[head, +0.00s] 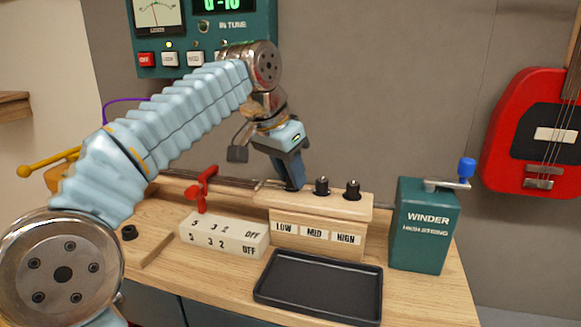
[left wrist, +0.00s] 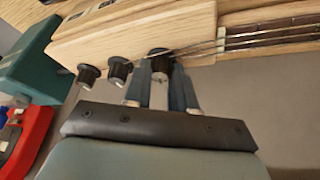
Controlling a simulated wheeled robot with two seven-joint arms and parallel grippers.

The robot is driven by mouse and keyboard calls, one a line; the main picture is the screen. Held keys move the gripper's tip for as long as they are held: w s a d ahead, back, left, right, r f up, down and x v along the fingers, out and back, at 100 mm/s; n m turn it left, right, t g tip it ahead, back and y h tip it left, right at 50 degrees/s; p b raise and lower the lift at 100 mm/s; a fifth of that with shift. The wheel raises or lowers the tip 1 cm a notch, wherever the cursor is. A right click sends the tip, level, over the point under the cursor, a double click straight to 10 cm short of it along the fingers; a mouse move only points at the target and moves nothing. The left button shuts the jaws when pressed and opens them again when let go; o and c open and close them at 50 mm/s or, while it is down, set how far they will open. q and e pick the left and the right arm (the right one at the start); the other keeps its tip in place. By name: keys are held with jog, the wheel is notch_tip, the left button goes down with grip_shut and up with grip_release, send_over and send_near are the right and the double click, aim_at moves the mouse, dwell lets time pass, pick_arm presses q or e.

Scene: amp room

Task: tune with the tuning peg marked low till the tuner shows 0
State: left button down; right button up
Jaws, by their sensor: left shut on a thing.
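The peg block (head: 318,243) stands on the bench with labels LOW, MID and HIGH. My left gripper (head: 291,180) points down over the LOW position and is shut on the low tuning peg, which its fingers mostly hide. In the left wrist view the black low peg (left wrist: 159,57) sits between the two fingers of my left gripper (left wrist: 160,80). The mid peg (head: 322,186) and high peg (head: 352,190) stand free to its right. The tuner (head: 205,45) hangs on the wall; its green display (head: 223,4) seems to read -10, its top cut off. My right gripper is out of view.
A green winder box (head: 424,225) with a blue-knobbed crank (head: 466,170) stands right of the block. A black tray (head: 320,288) lies in front. A white numbered block (head: 222,235) and a red clamp-like piece (head: 202,188) are to the left. A red guitar (head: 535,130) hangs at right.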

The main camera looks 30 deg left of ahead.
pick_arm(q)
jog(key=m+h, duration=0.1)
jog(key=m, duration=0.2)
jog(key=shift+w, duration=0.1)
jog(key=shift+m+g+h, duration=0.5)
jog(key=shift+m, duration=0.7)
jog(key=c, duration=0.9)
grip_release()
jog(key=shift+c, duration=0.2)
jog(key=v, duration=0.6)
jog(key=shift+a+r, duration=0.1)
jog(key=shift+r, duration=0.2)
jog(key=shift+a+r, duration=0.15)
jog(key=shift+r, duration=0.3)
